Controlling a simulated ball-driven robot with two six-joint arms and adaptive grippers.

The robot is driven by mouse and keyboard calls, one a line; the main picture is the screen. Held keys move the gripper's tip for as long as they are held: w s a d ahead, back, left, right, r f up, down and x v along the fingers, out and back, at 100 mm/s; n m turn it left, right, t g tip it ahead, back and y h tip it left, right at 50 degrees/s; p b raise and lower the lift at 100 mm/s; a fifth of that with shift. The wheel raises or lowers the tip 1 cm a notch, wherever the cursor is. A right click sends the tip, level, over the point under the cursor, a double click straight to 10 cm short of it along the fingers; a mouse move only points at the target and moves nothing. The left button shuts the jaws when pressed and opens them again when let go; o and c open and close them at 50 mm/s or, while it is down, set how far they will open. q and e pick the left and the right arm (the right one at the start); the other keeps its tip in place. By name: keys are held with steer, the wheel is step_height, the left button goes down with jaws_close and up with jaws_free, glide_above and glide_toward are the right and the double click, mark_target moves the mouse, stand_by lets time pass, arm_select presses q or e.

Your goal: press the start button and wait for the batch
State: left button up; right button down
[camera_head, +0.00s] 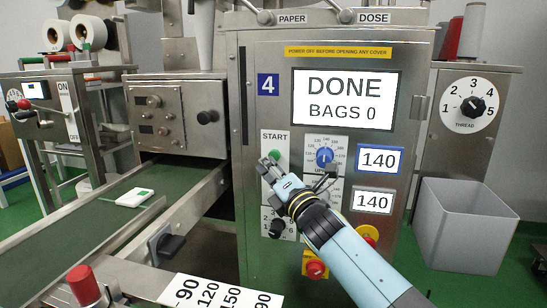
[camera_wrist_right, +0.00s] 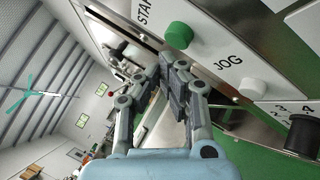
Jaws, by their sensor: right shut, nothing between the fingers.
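The green start button (camera_head: 274,154) sits under the START label on the steel machine front (camera_head: 350,230). It also shows in the right wrist view (camera_wrist_right: 179,35), beside the word JOG. My right gripper (camera_head: 268,165) is shut and empty, with its fingertips close to the start button; in the wrist view (camera_wrist_right: 178,72) the fingers lie just below the button, and I cannot tell whether they touch it. The screen (camera_head: 344,99) reads DONE, BAGS 0. My left gripper is not in view.
A blue knob (camera_head: 324,157) and a red-and-yellow stop button (camera_head: 315,269) are near my arm. A white packet (camera_head: 133,197) lies on the green conveyor (camera_head: 60,235). A grey bin (camera_head: 465,225) stands at right.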

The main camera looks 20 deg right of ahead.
steer(key=shift+w+d, duration=0.1)
steer(key=shift+w+d, duration=0.15)
steer(key=shift+w, duration=0.05)
